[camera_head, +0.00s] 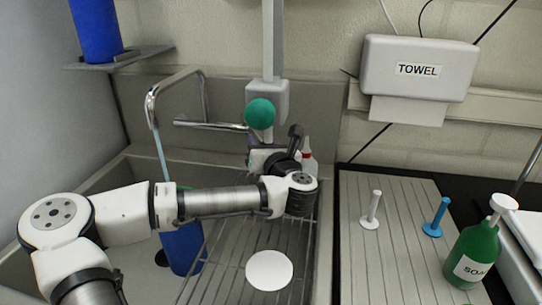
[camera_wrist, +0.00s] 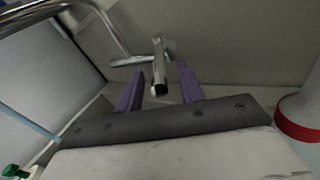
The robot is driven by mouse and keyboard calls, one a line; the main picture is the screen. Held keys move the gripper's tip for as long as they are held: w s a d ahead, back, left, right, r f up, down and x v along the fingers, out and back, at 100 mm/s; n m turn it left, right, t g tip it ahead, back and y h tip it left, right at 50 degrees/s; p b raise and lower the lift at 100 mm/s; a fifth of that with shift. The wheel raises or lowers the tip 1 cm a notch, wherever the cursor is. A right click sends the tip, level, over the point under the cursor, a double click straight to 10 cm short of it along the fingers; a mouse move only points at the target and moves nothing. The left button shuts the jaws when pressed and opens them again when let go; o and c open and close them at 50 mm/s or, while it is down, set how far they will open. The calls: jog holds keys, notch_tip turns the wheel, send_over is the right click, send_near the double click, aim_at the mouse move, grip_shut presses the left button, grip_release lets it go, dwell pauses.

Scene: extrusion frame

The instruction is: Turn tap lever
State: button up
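The chrome tap (camera_head: 150,107) is at the back left of the sink, with a bent spout and a horizontal pipe. A thin pale-blue stream runs down from its spout to a blue container (camera_head: 182,248) in the sink. In the wrist view a short metal lever (camera_wrist: 159,66) stands upright from the pipe. My gripper (camera_wrist: 158,88) is open, its two purple fingers apart on either side of the lever's lower end. I cannot tell whether either finger touches it.
The green ball (camera_head: 260,113) sits before a white column (camera_head: 268,92) at the back. A white disc (camera_head: 269,270) lies on the sink rack. Pegs and a green soap bottle (camera_head: 474,255) are at right.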

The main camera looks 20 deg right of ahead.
jog(key=s+b, duration=0.3)
jog(key=s, duration=0.9)
jog(key=shift+s+a, duration=0.25)
jog(key=shift+s, duration=0.05)
